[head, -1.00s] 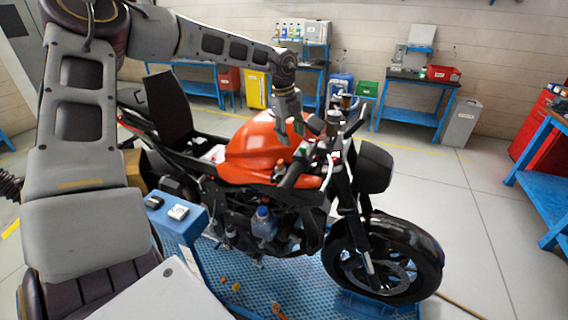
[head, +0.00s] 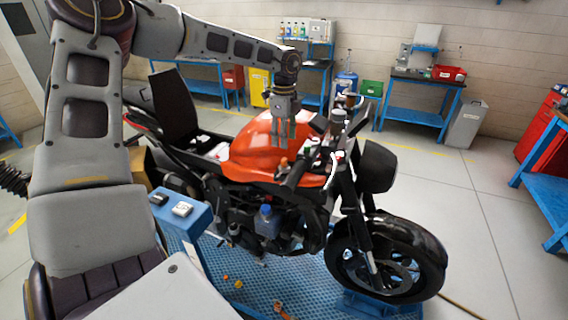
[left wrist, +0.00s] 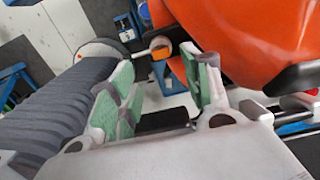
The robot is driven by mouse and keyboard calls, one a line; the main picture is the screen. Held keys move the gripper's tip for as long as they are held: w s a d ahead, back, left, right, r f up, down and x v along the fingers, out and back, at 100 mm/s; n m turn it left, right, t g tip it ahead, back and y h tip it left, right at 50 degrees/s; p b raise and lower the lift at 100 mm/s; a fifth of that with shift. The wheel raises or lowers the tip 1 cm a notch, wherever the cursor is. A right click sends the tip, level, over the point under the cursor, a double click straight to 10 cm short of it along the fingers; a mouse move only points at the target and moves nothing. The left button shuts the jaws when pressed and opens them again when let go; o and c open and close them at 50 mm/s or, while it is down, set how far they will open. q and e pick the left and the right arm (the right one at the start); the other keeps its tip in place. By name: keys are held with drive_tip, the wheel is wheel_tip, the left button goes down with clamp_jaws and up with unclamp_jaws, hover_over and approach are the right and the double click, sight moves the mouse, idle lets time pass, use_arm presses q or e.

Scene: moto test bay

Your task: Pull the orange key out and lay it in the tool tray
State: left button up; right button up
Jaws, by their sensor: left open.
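A small orange piece that looks like the key (head: 283,163) stands near the motorcycle's handlebar, beside the orange tank. It also shows in the left wrist view (left wrist: 160,51), beyond the fingertips and seen through the gap between them. My left gripper (head: 284,138) points down above it, in front of the tank. Its green-padded fingers (left wrist: 158,68) are apart, with nothing held between them. I cannot tell whether the key is touched or how deep it sits. My right gripper is not in view. I cannot clearly pick out the tool tray.
The motorcycle's orange tank (head: 256,152) and handlebar (head: 299,165) are close to my left gripper. A blue stand (head: 185,222) with small black and white items is at the lower left. Blue benches (head: 422,97) line the back wall.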

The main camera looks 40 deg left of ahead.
sight(284, 159)
use_arm(q)
drive_tip(key=shift+f, duration=0.15)
drive_tip(key=shift+f+b, duration=0.8)
drive_tip(key=shift+f, duration=1.65)
drive_tip(key=shift+f+b, duration=1.9)
drive_tip(key=shift+b, duration=0.1)
drive_tip(key=shift+b, duration=0.8)
drive_tip(key=shift+c, duration=0.2)
clamp_jaws()
drive_tip(key=shift+r+p, duration=0.95)
drive_tip(key=shift+r, duration=2.05)
